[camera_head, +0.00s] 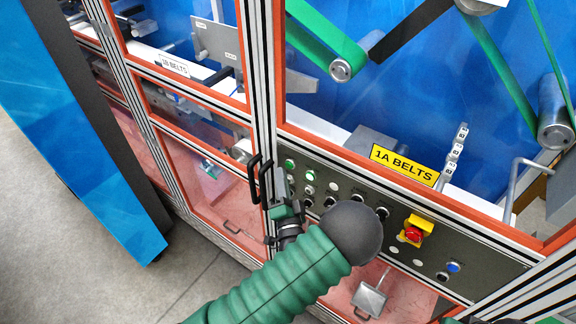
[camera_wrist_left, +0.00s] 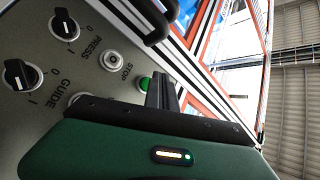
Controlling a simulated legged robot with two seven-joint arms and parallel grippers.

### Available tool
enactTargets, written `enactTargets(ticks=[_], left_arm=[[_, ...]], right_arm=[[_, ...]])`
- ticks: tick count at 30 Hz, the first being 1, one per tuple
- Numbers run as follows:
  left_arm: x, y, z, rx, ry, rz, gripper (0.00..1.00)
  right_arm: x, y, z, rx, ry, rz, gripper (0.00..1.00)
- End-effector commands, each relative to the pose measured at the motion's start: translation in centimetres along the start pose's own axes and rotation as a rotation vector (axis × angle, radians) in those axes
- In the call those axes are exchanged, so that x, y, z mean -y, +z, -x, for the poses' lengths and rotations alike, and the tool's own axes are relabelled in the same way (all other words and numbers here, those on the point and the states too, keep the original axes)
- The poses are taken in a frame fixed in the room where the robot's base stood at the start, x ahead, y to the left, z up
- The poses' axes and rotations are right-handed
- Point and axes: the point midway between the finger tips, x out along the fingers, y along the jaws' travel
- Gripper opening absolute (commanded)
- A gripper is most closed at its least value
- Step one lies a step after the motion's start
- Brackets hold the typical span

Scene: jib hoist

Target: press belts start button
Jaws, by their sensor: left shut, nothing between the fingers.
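The grey control panel (camera_head: 340,195) runs below the yellow 1A BELTS sign (camera_head: 404,164). Green buttons sit at its left end, one at the upper left (camera_head: 289,164) and another to its right (camera_head: 310,176). My left gripper (camera_head: 279,176) is shut and empty, at the panel's left end beside the green buttons. In the left wrist view its dark fingers (camera_wrist_left: 162,92) are together, next to a green button (camera_wrist_left: 145,84); whether they touch it I cannot tell. The STOP label stands near that button; a belts start label is not readable.
Black rotary knobs marked PRESS (camera_wrist_left: 64,24) and GUIDE (camera_wrist_left: 21,73) are on the panel. A red emergency stop (camera_head: 413,234) on a yellow base and a blue button (camera_head: 453,267) lie to the right. A black door handle (camera_head: 265,180) is close to my left gripper.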

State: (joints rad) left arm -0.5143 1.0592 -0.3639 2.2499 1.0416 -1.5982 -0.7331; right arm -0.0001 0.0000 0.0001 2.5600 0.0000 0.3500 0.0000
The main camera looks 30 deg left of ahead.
Motion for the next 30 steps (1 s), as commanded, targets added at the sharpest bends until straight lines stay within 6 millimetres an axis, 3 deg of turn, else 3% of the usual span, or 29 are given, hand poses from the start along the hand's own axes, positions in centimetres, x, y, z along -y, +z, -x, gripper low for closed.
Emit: enactTargets(ticks=[30], left_arm=[[-0.51, -0.7, -0.82, 0.0, 0.0, 0.001, 0.0]], right_arm=[[-0.01, 0.05, -0.19, 0.0, 0.0, 0.0, 0.0]])
